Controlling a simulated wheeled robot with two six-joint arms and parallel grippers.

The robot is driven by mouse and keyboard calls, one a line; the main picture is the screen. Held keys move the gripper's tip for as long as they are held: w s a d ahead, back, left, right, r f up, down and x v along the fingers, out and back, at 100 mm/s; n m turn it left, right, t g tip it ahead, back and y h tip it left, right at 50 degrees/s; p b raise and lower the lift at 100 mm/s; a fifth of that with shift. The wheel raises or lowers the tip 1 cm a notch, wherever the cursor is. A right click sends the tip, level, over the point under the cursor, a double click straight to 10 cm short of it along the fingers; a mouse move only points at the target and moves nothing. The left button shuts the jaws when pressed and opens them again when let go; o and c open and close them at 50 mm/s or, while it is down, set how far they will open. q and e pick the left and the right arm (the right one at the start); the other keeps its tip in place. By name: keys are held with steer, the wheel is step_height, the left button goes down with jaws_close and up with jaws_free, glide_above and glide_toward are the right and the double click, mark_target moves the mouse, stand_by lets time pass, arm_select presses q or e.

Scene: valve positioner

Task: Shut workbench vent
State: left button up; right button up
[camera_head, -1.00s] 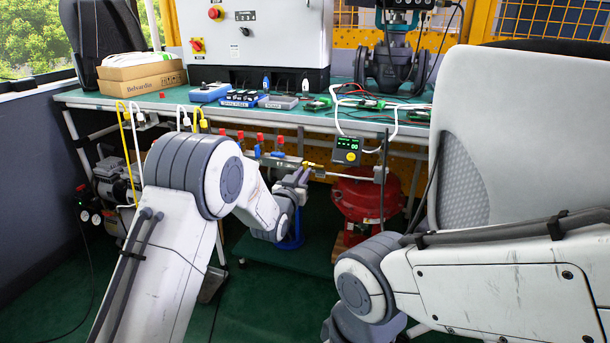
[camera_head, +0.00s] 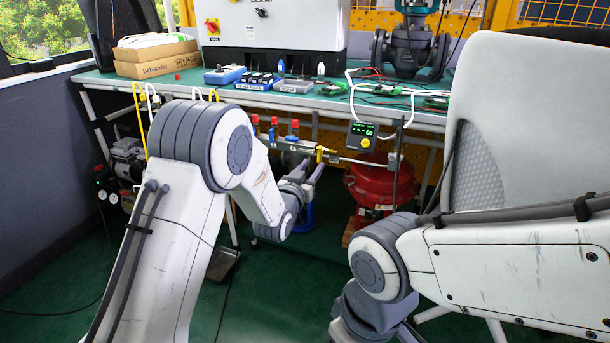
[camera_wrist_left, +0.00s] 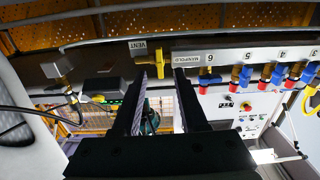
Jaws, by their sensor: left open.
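The vent is a small yellow valve (camera_head: 321,153) at the right end of the manifold under the workbench.
Red-knobbed manifold valves (camera_head: 273,128) stand left of the vent; their numbered labels show in the wrist view. A display box (camera_head: 362,136), a metal rod and a red tank (camera_head: 368,186) are close on the right. The green workbench (camera_head: 330,107) overhangs them.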

arm_select(q)
steer(key=v, duration=0.6)
steer(key=shift+d+p, duration=0.1)
steer(key=shift+p, duration=0.3)
